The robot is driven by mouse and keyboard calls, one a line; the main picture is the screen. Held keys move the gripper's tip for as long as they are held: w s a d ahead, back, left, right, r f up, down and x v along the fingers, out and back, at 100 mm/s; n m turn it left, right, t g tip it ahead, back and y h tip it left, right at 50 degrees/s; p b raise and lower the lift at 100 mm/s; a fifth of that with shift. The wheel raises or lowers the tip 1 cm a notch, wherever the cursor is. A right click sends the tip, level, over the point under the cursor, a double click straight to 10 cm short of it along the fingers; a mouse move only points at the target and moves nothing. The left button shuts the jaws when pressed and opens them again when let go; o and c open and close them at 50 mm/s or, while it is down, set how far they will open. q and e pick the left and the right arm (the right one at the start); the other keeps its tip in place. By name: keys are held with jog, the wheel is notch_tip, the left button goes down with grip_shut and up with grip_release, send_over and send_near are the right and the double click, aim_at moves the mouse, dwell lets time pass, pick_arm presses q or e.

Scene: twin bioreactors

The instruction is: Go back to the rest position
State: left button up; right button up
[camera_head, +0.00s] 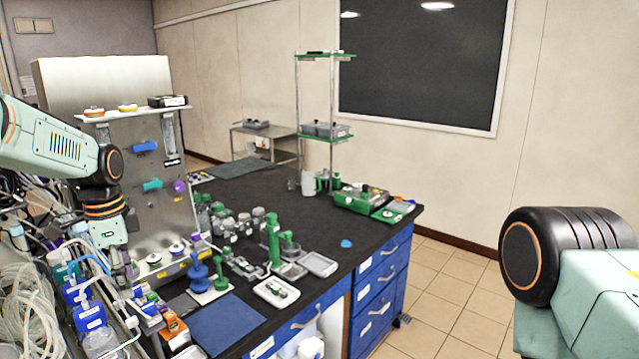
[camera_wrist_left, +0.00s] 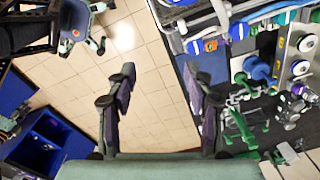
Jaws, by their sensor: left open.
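My left arm comes in from the left in the head view, and my left gripper (camera_head: 122,272) hangs down beside the steel bioreactor panel (camera_head: 150,215). In the left wrist view my left gripper (camera_wrist_left: 160,82) is open, with its two dark fingers well apart. Nothing is between the fingers; floor tiles and the bench edge show beyond them. Part of my right arm shows at the lower right in the head view; its gripper is outside the picture.
The dark bench (camera_head: 260,195) holds several green stands, a white tray (camera_head: 276,292) and a green box (camera_head: 360,198). Tubes (camera_head: 35,310) crowd the lower left, near my left gripper. Blue drawers (camera_head: 380,285) face open floor (camera_head: 450,290) on the right.

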pick_arm(q)
jog(key=w+f+n+t, duration=0.2)
jog(key=w+n+t, duration=0.1)
jog(key=w, duration=0.1)
jog(key=s+d+f+n+t+b, duration=0.1)
jog(key=s+d+f+n+b, duration=0.15)
jog(key=f, duration=0.45)
jog(key=s+d+f+n+b, duration=0.2)
jog(key=d+f, duration=0.1)
jog(key=f, duration=0.4)
jog(key=s+d+f+n+t+b, duration=0.1)
jog(key=s+d+f+n+b, duration=0.15)
jog(key=f, duration=0.45)
jog(key=s+d+f+n+g+b, duration=0.1)
jog(key=s+f+b, duration=0.4)
jog(key=s+f, duration=0.4)
jog(key=s+d+f+g+b, duration=0.2)
jog(key=s+f+b, duration=0.3)
jog(key=s+f, duration=0.4)
jog(key=s+d+f+n+g+b, duration=0.1)
jog(key=s+f+b, duration=0.4)
jog(key=s+f, duration=0.5)
jog(key=s+d+g, duration=0.1)
jog(key=s, duration=0.8)
jog(key=shift+d+n, duration=0.25)
jog(key=shift+n, duration=0.05)
